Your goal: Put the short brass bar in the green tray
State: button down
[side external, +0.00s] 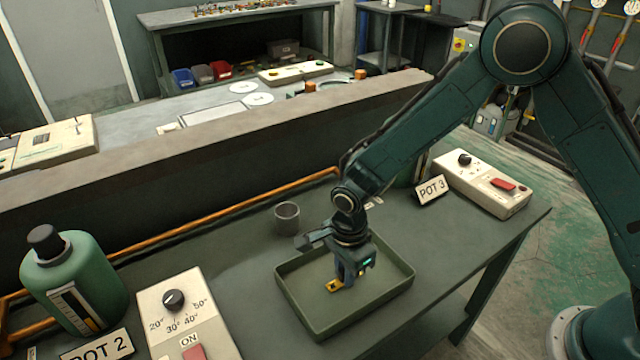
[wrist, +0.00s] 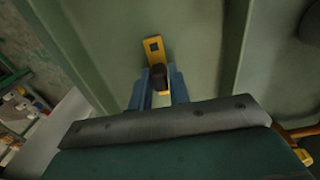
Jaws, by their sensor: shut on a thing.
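The short brass bar (side external: 334,286) is a small yellow piece with a dark square mark on it. My gripper (side external: 345,278) is shut on it, inside the outline of the green tray (side external: 293,301). In the wrist view the bar (wrist: 153,50) sticks out beyond the blue fingers (wrist: 158,88), over the tray floor (wrist: 200,45). The bar is low in the tray; I cannot tell whether it touches the floor. The end of the bar between the fingers is partly hidden. No other object shows in the tray.
A small grey cup (side external: 287,218) stands behind the tray. A control box with a dial (side external: 185,310) and a green bottle (side external: 75,285) are to the left. The POT 3 sign (side external: 431,190) and another control box (side external: 485,183) are at the right. Table around the tray is mostly clear.

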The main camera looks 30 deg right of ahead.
jog(key=shift+f, duration=0.1)
jog(key=c, duration=1.3)
grip_release()
notch_tip(320, 180, up, 12)
jog(key=shift+r, duration=0.15)
jog(key=shift+r, duration=0.1)
